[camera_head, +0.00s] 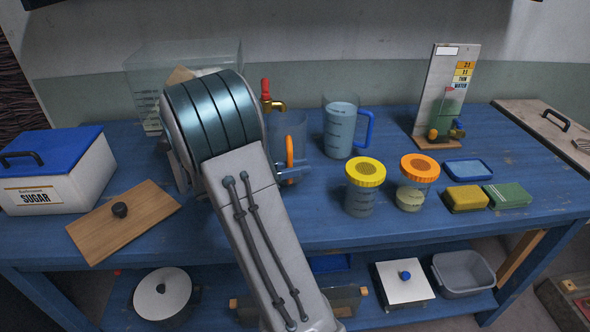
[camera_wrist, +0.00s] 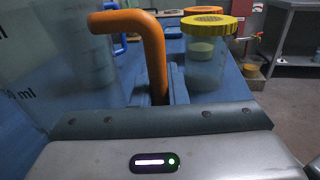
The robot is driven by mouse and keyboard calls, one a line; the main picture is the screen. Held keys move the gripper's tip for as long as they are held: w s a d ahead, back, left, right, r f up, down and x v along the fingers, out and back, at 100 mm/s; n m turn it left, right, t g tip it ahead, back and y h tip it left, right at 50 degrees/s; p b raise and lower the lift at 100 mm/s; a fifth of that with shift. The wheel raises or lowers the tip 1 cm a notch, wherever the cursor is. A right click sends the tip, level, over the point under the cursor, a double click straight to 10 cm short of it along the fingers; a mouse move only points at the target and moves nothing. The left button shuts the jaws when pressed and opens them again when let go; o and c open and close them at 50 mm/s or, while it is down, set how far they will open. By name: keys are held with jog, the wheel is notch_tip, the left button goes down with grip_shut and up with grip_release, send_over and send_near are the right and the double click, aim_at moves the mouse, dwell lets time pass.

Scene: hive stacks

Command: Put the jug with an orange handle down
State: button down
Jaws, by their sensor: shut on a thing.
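The jug with an orange handle (camera_head: 290,150) is clear and stands largely hidden behind my arm in the head view. My gripper (camera_head: 294,170) is shut on its orange handle. In the wrist view the handle (camera_wrist: 152,45) rises from between the fingers (camera_wrist: 160,88), and the jug's clear wall with ml marks (camera_wrist: 40,95) fills the left side. The jug looks upright. Its base is hidden, so I cannot tell whether it touches the blue table (camera_head: 300,225).
A blue-handled jug (camera_head: 339,130) stands close behind on the right. A red-handled tap (camera_head: 272,97) on a clear tank (camera_head: 140,60) is behind. Yellow-lidded (camera_head: 360,200) and orange-lidded (camera_head: 411,195) shakers stand right. A wooden lid (camera_head: 120,225) lies left. The table's front middle looks clear.

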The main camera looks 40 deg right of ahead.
jog(key=shift+w+a, duration=0.3)
jog(key=shift+a, duration=0.1)
jog(key=c, duration=1.5)
grip_release()
jog(key=shift+s+f, duration=0.1)
jog(key=shift+f, duration=0.05)
jog(key=shift+o, duration=0.2)
jog(key=p+v, duration=0.1)
jog(key=v, duration=1.1)
jog(key=shift+s, duration=0.1)
